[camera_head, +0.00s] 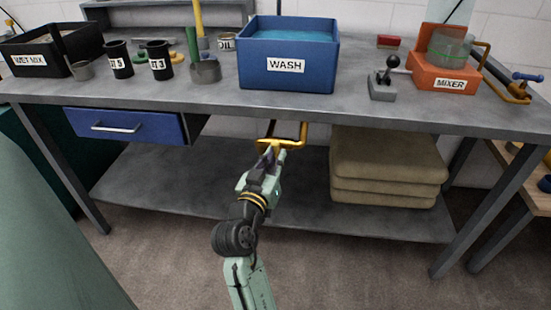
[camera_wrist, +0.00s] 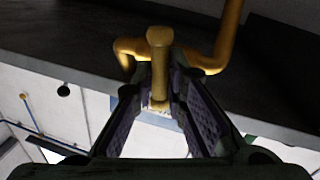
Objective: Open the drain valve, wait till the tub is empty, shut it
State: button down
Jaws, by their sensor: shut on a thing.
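The blue tub labelled WASH (camera_head: 286,80) stands on the bench top. Blue water (camera_head: 292,35) shows inside it, near the rim. A yellow drain pipe (camera_head: 304,132) hangs below the bench under the tub; it also shows in the wrist view (camera_wrist: 228,38). My gripper (camera_head: 271,154) is under the bench at this pipe. In the wrist view my gripper's fingers (camera_wrist: 160,90) are closed on the yellow valve handle (camera_wrist: 158,58), which lies between them. Whether the valve is open or shut cannot be told.
The grey bench top (camera_head: 210,93) is just above my gripper. Folded tan sacks (camera_head: 385,170) lie on the lower shelf to the right. A blue drawer (camera_head: 125,126) is at left. A lever box (camera_head: 385,82) and orange mixer (camera_head: 440,77) stand at right.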

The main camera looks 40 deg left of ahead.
jog(key=n+y, duration=0.1)
jog(key=n, duration=0.3)
jog(key=shift+f+n+t, duration=0.1)
jog(key=shift+n+t, duration=0.2)
jog(key=shift+n, duration=0.1)
jog(key=n+y, duration=0.1)
jog(key=n, duration=0.3)
jog(key=n+y+p, duration=0.1)
jog(key=n+p, duration=0.2)
jog(key=n, duration=0.2)
jog(key=shift+n+y+p, duration=0.6)
jog(key=shift+n+p, duration=0.7)
jog(key=shift+n, duration=0.7)
jog(key=shift+f+n, duration=0.1)
jog(key=shift+n, duration=0.2)
jog(key=c, duration=1.6)
grip_release()
